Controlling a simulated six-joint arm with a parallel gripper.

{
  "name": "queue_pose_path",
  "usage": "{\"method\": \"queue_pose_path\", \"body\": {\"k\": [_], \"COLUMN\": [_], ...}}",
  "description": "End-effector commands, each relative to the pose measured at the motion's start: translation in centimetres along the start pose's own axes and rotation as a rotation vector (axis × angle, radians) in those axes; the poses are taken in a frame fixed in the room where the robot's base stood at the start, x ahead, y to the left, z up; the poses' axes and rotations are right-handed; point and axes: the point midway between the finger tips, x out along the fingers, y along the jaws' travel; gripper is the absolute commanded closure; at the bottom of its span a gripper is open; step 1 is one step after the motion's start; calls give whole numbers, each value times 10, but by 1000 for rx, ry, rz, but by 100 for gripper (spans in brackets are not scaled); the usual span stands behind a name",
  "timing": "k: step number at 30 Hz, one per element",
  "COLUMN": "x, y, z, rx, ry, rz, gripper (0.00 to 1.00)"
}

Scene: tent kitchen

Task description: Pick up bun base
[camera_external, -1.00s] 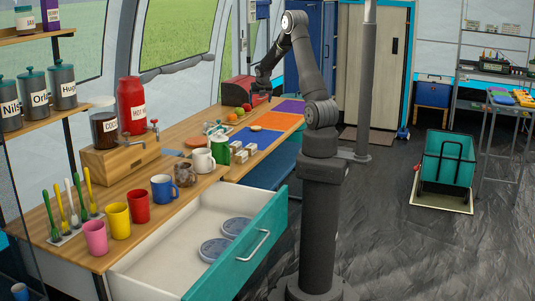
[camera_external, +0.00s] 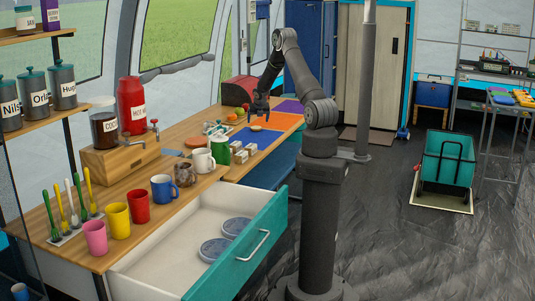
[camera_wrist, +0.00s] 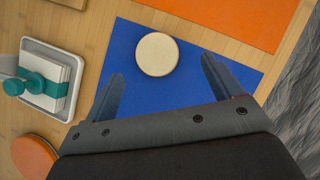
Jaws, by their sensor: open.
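The bun base (camera_wrist: 157,54) is a round, pale cream disc with a brown rim. It lies flat on a blue mat (camera_wrist: 140,35), near the mat's upper edge in the wrist view. In the external view it is a small yellowish disc (camera_external: 256,128) on the far part of the counter. My gripper (camera_wrist: 162,69) is open and empty, with one finger to each side of the bun base's line and the disc just beyond the fingertips. In the external view my gripper (camera_external: 261,107) hangs above the counter near the disc.
An orange mat (camera_wrist: 240,15) adjoins the blue one. A white tray (camera_wrist: 37,100) holding white sheets with a teal band, and an orange round thing (camera_wrist: 35,157), lie to the left. Mugs, including a green one (camera_external: 221,150), stand nearer on the counter. A drawer (camera_external: 165,255) is open.

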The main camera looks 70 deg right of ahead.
Motion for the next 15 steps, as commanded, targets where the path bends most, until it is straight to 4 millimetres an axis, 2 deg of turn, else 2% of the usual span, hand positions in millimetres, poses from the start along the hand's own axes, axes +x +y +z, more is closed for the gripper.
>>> {"method": "queue_pose_path", "body": {"k": [5,15], "x": [10,51], "y": [1,7], "z": [-2,-6], "rx": [0,1], "ry": [1,0], "rz": [0,0], "gripper": [16,16]}}
